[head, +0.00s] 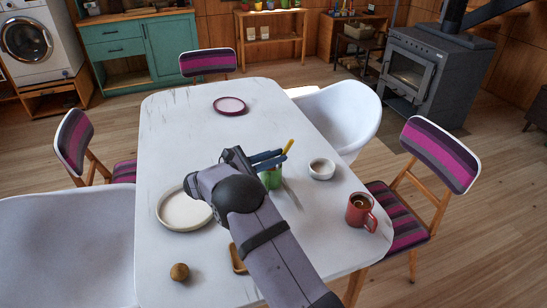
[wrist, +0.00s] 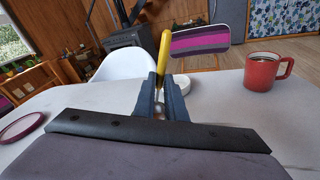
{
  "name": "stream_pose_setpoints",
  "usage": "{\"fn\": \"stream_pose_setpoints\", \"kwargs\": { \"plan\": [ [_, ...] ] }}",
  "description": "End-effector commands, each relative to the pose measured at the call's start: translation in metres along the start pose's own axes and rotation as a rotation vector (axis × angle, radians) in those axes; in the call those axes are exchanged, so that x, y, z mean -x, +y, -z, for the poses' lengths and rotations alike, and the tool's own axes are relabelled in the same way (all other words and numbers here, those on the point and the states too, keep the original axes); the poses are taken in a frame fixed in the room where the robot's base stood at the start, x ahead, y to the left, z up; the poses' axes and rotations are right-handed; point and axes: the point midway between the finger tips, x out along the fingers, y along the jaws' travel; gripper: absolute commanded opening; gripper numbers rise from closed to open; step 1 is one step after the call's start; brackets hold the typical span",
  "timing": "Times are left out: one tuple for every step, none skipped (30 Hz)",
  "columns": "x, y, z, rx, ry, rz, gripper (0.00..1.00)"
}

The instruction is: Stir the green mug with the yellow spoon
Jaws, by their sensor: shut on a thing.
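The green mug (head: 271,179) stands on the white table right behind and below my gripper, which partly hides it in the head view. My gripper (head: 270,160) is shut on the yellow spoon (head: 288,146), whose handle sticks up above the fingers. In the wrist view the fingers (wrist: 160,84) hold the spoon (wrist: 164,55) nearly upright. The spoon's lower end is mostly hidden, so I cannot tell whether it is inside the mug. The green mug does not show in the wrist view.
On the table (head: 180,125) are a white bowl (head: 321,173) and a red mug (head: 357,213) of dark drink to the right, a cream plate (head: 178,215) at left, a purple-rimmed plate (head: 229,105) at the back, a brown ball (head: 179,271) and a small wooden piece (head: 236,262) in front.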

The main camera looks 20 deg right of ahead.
Motion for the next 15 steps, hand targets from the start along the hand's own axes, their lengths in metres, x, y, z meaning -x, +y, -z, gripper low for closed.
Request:
{"fn": "stream_pose_setpoints", "kwargs": {
  "plan": [
    [0.0,0.001,-0.007,0.001,-0.001,0.001,0.0],
    [0.0,0.001,-0.009,0.0,-0.001,0.001,0.0],
    [0.0,0.001,-0.012,-0.001,-0.001,0.001,0.0],
    [0.0,0.001,-0.015,-0.001,-0.001,0.001,0.0],
    [0.0,0.001,-0.017,-0.001,-0.001,0.001,0.0],
    [0.0,0.001,-0.019,0.0,-0.001,0.001,0.0],
    [0.0,0.001,-0.021,0.0,-0.001,0.001,0.0],
    [0.0,0.001,-0.024,-0.001,-0.001,0.001,0.0],
    [0.0,0.001,-0.026,-0.001,-0.001,0.001,0.0],
    [0.0,0.001,-0.029,-0.001,-0.001,0.001,0.0],
    [0.0,0.001,-0.031,0.0,-0.001,0.001,0.0],
    [0.0,0.001,-0.034,0.0,-0.001,0.001,0.0],
    [0.0,0.001,-0.036,0.0,-0.001,0.001,0.0],
    [0.0,0.001,-0.038,-0.001,-0.001,0.001,0.0],
    [0.0,0.001,-0.041,0.0,-0.001,0.001,0.0]
  ]
}}
